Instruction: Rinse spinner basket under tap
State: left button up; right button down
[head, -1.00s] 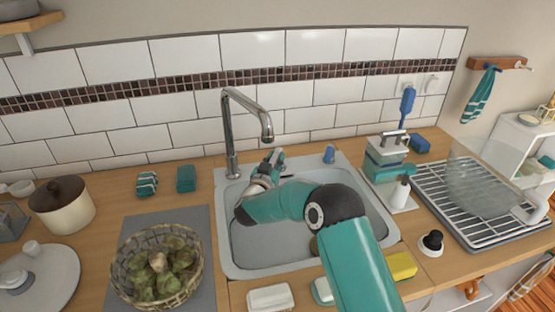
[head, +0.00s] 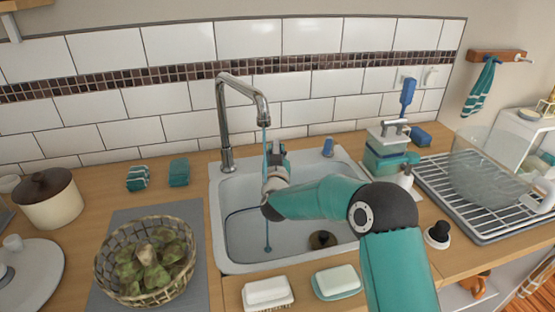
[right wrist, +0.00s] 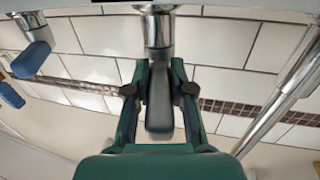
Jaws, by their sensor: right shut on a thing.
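The chrome tap (head: 226,125) stands behind the sink (head: 232,262). A thin blue stream of water (head: 266,200) falls from its spout into the sink. My right gripper (head: 275,165) reaches over the sink to its back edge, just behind the stream as seen in the head view. In the right wrist view, my right gripper (right wrist: 158,95) is shut on a dark grey lever (right wrist: 159,112) under a chrome fitting, which looks like the tap's handle. I cannot make out a spinner basket for certain. A large clear bowl (head: 478,180) sits on the drying rack. My left gripper is not in view.
A wicker basket of green artichokes (head: 108,275) stands left of the sink. A lidded pot (head: 55,208) is farther left. The wire drying rack (head: 465,220) fills the right counter. A dark drain (head: 322,240) shows in the sink.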

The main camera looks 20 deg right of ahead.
jog(key=shift+r, duration=0.1)
jog(key=c, duration=1)
grip_release()
jog(key=v, duration=1.2)
